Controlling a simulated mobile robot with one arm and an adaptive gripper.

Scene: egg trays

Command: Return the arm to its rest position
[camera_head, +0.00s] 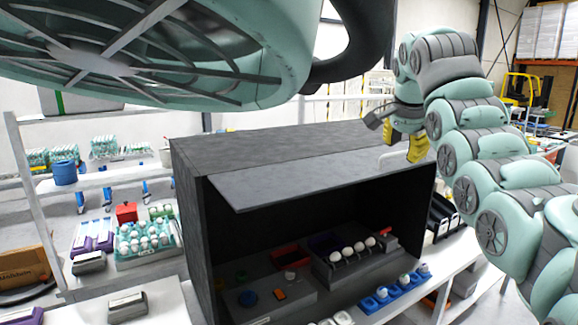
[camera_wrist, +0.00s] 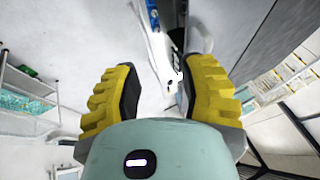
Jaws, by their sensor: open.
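My gripper (camera_head: 402,140) is at the upper right in the head view, just beyond the top right of a dark grey cabinet. In the wrist view its two yellow ridged fingers (camera_wrist: 158,92) stand wide apart with nothing between them. My arm is raised and bent on the right side of the head view. The gripper holds no object.
The dark cabinet (camera_head: 190,205) has a raised front flap (camera_head: 310,178) close to my gripper. An egg tray (camera_head: 148,262) stands on the left table. Blue egg holders (camera_head: 372,304) stand in front.

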